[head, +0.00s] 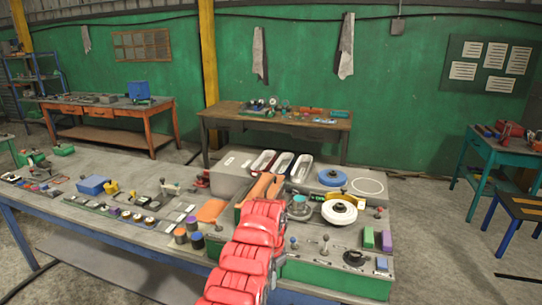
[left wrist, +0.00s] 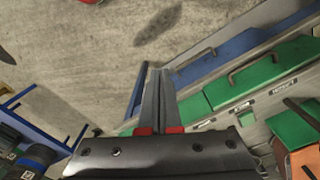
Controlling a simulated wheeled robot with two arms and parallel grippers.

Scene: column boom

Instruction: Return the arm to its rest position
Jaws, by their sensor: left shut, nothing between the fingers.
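My left arm (head: 250,255), with red segments, comes in at the bottom middle of the head view and covers part of the workbench front. I cannot make out its fingertips clearly there. In the left wrist view my left gripper (left wrist: 157,85) has its two dark fingers together with nothing between them. The fingers show against the concrete floor and the blue edge of the bench. My right gripper is in neither view.
Green drawer fronts (left wrist: 240,82) lie right of the fingers. Bare concrete floor (left wrist: 110,45) is upper left of them. Other tables stand farther back.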

